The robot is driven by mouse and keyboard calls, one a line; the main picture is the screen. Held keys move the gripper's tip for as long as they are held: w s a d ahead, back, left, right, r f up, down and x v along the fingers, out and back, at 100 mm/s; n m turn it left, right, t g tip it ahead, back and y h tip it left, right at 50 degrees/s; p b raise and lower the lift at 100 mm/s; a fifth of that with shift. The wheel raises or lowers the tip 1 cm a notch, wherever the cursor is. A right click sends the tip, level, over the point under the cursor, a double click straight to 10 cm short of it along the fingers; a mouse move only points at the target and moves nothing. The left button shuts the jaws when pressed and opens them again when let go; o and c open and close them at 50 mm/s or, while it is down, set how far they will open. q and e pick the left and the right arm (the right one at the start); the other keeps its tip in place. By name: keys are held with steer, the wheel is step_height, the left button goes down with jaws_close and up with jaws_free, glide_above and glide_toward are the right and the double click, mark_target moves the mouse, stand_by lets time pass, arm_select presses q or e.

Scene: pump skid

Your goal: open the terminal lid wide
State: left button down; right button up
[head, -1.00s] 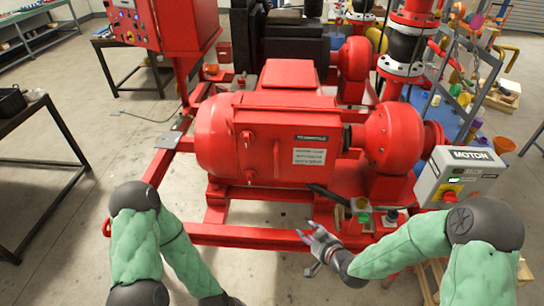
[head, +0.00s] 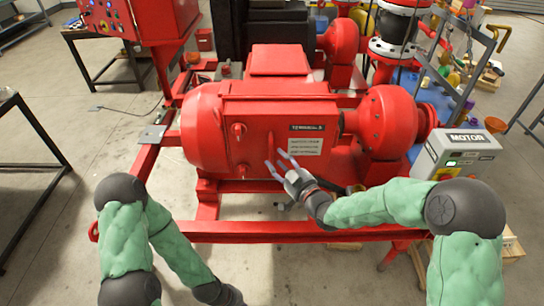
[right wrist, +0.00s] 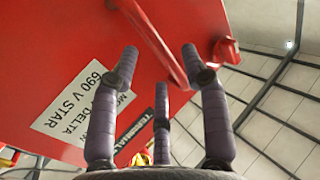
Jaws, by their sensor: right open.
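The red terminal lid (head: 260,155) is the flat front panel on the red motor, and it looks closed. It carries a white label (head: 298,146) and an upright red bar handle (head: 270,143). My right gripper (head: 276,165) is in front of the lid just below the handle, fingers open and pointing at it. In the right wrist view its fingers (right wrist: 155,70) are spread, and the handle (right wrist: 158,42) runs between the fingertips. I see no grip on it.
Two red knobs (head: 238,128) sit at the lid's left side. A grey motor control box (head: 462,152) stands at right. The red skid rail (head: 270,232) crosses below the motor. A dark table (head: 25,150) stands at left, with open floor between.

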mark_target(272, 156)
steer(key=shift+x, duration=1.85)
steer(key=shift+c, duration=0.3)
jaws_close()
